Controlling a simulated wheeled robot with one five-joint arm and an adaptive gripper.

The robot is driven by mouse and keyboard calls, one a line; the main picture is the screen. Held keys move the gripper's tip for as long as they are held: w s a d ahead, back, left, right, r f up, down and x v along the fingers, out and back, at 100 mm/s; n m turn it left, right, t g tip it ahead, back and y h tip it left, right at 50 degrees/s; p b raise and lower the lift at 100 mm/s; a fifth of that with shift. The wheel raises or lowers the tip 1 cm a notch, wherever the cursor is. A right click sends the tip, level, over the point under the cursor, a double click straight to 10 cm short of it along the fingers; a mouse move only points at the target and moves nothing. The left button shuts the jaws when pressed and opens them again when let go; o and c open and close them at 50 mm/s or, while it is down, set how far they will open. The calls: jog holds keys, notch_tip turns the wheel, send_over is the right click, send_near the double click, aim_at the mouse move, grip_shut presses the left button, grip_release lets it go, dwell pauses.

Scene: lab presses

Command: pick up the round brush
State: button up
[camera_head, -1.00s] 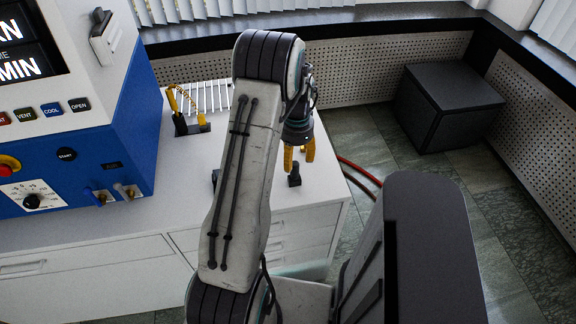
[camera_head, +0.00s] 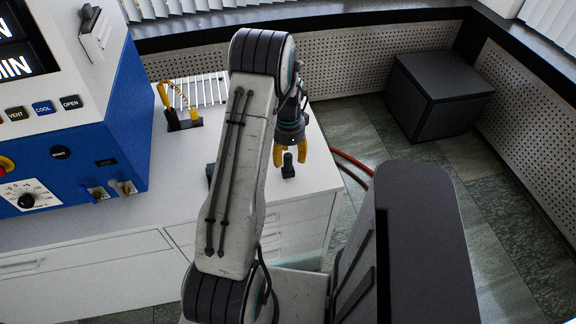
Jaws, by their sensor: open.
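My gripper (camera_head: 291,158) points down over the right end of the white cabinet top, its yellow fingers open. A small dark upright object (camera_head: 288,166) stands on the cabinet top just below and between the fingertips; it may be the round brush, but it is too small to tell. I cannot tell whether the fingers touch it. Part of another dark object (camera_head: 211,172) shows at the left edge of my arm, which hides the rest of it.
The white cabinet (camera_head: 110,212) carries a blue and white press (camera_head: 72,158) at left. A dark stand with a yellow handle (camera_head: 183,118) and a white rack (camera_head: 208,89) stand behind. Red hoses (camera_head: 352,163) and a dark box (camera_head: 437,95) are on the floor to the right.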

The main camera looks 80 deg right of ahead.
aim_at(288, 163)
jog(key=shift+w+d+f+p, duration=0.15)
jog(key=shift+f+p, duration=0.35)
jog(key=shift+f, duration=1.6)
grip_shut()
